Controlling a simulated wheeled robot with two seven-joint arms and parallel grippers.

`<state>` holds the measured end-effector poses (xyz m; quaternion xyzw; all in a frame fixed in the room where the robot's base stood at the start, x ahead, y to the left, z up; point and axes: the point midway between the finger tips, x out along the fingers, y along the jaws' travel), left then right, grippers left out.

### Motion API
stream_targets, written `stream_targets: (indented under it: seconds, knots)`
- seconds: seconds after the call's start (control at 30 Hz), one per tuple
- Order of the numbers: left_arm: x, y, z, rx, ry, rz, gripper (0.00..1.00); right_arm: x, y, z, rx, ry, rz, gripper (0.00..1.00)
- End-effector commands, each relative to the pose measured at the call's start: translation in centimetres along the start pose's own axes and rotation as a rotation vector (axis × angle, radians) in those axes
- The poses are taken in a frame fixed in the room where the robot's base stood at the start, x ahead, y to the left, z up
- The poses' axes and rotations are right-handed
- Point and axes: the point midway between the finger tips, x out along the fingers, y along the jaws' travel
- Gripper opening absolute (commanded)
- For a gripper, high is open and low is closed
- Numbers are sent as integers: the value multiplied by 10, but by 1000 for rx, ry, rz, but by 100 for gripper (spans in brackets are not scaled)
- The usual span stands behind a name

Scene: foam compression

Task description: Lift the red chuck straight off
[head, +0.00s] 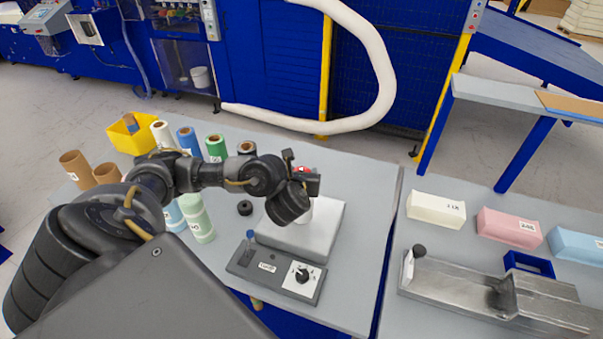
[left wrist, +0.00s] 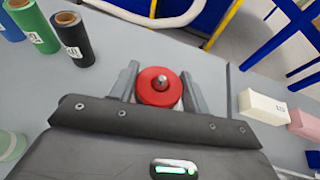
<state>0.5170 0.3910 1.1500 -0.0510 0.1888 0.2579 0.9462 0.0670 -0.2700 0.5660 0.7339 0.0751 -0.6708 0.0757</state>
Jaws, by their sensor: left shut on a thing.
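The red chuck (left wrist: 159,94) is a round red disc with a metal pin at its centre. In the left wrist view it sits between the two fingers of my left gripper (left wrist: 160,78), which is shut on it. In the head view my left gripper (head: 306,186) is over the light grey machine base (head: 325,232), and only a bit of red shows behind it. A white part shows below the gripper; its contact with the chuck is hidden. I cannot tell whether the chuck is clear of what is under it. My right gripper is not in view.
A control box (head: 275,272) with a dial stands in front of the base. Several coloured rolls, including a green roll (head: 216,148), and a yellow bin (head: 130,135) stand left. Foam blocks, including a pink block (head: 508,225), and a metal fixture (head: 490,295) lie right.

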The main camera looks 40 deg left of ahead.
Motion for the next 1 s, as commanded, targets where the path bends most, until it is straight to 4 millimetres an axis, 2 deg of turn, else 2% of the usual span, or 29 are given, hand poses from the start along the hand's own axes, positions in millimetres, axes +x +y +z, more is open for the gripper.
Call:
stream_targets:
  seconds: [0.27, 1.0]
  knots:
    - [-6, 0, 13, -3, 0, 0, 23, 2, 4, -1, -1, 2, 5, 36]
    - [-36, 0, 87, -3, -2, -1, 23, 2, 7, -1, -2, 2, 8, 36]
